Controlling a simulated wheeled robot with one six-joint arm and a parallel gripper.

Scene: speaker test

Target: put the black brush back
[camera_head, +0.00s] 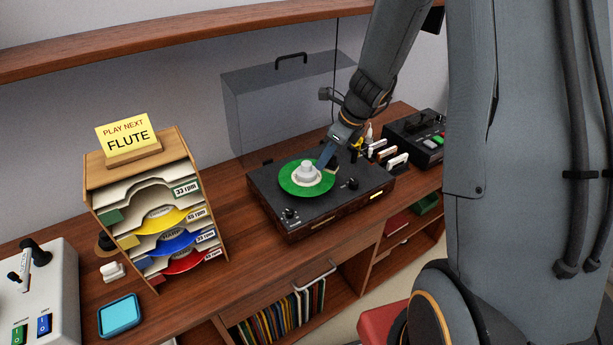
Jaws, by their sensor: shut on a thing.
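My gripper (329,160) reaches down over the right edge of the green record (293,184) on the turntable (285,217). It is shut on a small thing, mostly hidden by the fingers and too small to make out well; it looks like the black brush. I cannot tell whether it touches the record. A white round piece (307,172) sits at the record's middle. Small white-topped items (397,161) stand just right of the turntable; I cannot tell whether one is a holder for the brush.
A wooden rack (93,190) of coloured record sleeves bears a sign (127,138) reading "PLAY NEXT FLUTE". A black device (417,140) is at right. A blue tray (120,315) lies front left. A shelf (190,42) hangs above.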

